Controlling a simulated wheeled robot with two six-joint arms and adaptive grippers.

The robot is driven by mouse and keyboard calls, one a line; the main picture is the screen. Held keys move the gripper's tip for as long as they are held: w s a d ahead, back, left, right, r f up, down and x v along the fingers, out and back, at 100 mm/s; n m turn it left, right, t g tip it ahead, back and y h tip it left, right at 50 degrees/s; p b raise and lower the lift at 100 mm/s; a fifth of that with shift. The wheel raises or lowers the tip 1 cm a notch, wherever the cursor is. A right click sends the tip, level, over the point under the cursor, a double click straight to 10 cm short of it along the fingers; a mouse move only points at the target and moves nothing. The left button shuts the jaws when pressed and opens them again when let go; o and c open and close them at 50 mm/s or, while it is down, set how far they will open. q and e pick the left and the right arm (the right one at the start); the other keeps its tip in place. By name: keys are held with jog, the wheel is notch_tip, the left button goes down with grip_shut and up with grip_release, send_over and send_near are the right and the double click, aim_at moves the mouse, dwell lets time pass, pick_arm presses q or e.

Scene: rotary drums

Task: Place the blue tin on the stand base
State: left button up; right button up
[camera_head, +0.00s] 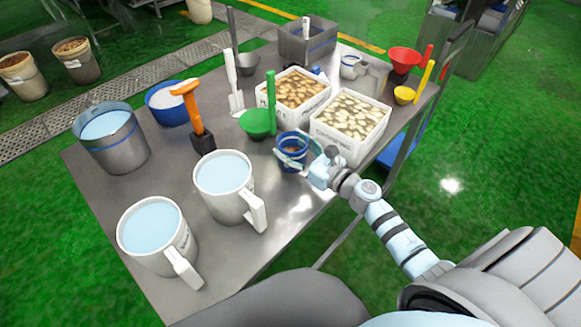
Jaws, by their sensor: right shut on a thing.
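The tin looks upright. I cannot tell whether its bottom touches the table. A grey stand-like piece (371,78) is at the table's back right; I cannot tell for sure whether it is the stand base. My left gripper is not in view.
Two white boxes of pale pieces (349,119) (299,92) stand just behind the tin. A green scoop (257,124) is at its left. White jugs (224,178) (152,232) stand at front left. Red (404,59) and yellow (404,95) scoops are at back right. Bare table lies front right.

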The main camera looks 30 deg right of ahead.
notch_tip(320, 180, down, 3)
jog(key=shift+f+b, duration=0.15)
jog(key=shift+b, duration=0.55)
jog(key=shift+f, duration=0.15)
jog(key=o, duration=1.4)
